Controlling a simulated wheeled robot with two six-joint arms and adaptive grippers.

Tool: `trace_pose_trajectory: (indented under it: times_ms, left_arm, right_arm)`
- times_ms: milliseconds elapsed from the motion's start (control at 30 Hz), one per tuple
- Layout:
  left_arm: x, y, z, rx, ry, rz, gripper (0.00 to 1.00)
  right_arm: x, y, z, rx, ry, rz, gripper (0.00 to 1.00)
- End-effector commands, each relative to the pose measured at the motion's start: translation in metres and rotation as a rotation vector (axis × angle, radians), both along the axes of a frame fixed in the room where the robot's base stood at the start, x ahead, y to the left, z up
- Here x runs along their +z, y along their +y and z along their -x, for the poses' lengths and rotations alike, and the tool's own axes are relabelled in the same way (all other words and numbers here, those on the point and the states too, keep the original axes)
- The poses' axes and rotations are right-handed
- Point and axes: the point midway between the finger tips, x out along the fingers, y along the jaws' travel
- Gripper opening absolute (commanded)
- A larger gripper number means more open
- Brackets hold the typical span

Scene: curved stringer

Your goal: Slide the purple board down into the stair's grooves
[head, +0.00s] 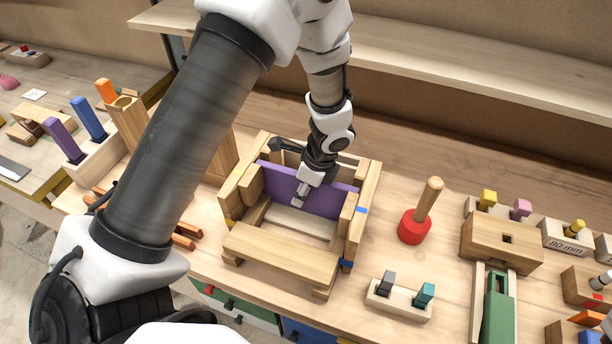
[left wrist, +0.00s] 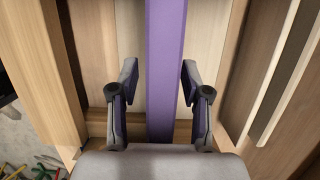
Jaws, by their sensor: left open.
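The purple board (head: 287,189) stands on edge across the wooden stair (head: 285,250), between its two side walls, toward the back. In the left wrist view the board (left wrist: 166,60) runs as a purple strip up the middle. My left gripper (head: 304,190) is over the middle of the board. In the left wrist view its two fingers (left wrist: 159,85) are open, one on each side of the board with gaps between. The board's ends are close to the side walls; how deep they sit in the grooves I cannot tell. My right gripper is not in view.
A red round base with a wooden peg (head: 413,227) stands right of the stair. A small block with grey and teal pieces (head: 399,298) lies at front right. A rack with purple, blue and orange handles (head: 95,155) stands at left. A shelf (head: 440,67) runs behind.

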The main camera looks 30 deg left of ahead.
Motion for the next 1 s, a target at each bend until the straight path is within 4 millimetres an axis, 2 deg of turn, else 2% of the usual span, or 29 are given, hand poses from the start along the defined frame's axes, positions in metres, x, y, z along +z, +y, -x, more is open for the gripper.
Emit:
trace_pose_trajectory:
  times_ms: [133,400,500,633,1000]
  left_arm:
    - [0.022,-0.006,-0.002,0.002,-0.005,-0.001,0.47]
    - [0.088,-0.023,-0.007,-0.001,-0.006,-0.001,0.47]
    - [0.104,-0.028,-0.008,0.001,-0.005,-0.001,0.47]
    - [0.113,-0.031,-0.008,0.000,-0.002,0.000,0.47]
    - [0.114,-0.031,-0.008,0.001,-0.001,0.000,0.47]
  right_arm:
    - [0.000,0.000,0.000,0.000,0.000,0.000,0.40]
    - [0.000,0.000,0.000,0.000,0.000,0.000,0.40]
    - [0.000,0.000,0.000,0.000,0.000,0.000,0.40]
    - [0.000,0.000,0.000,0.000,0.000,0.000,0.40]
    - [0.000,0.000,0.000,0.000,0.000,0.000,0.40]
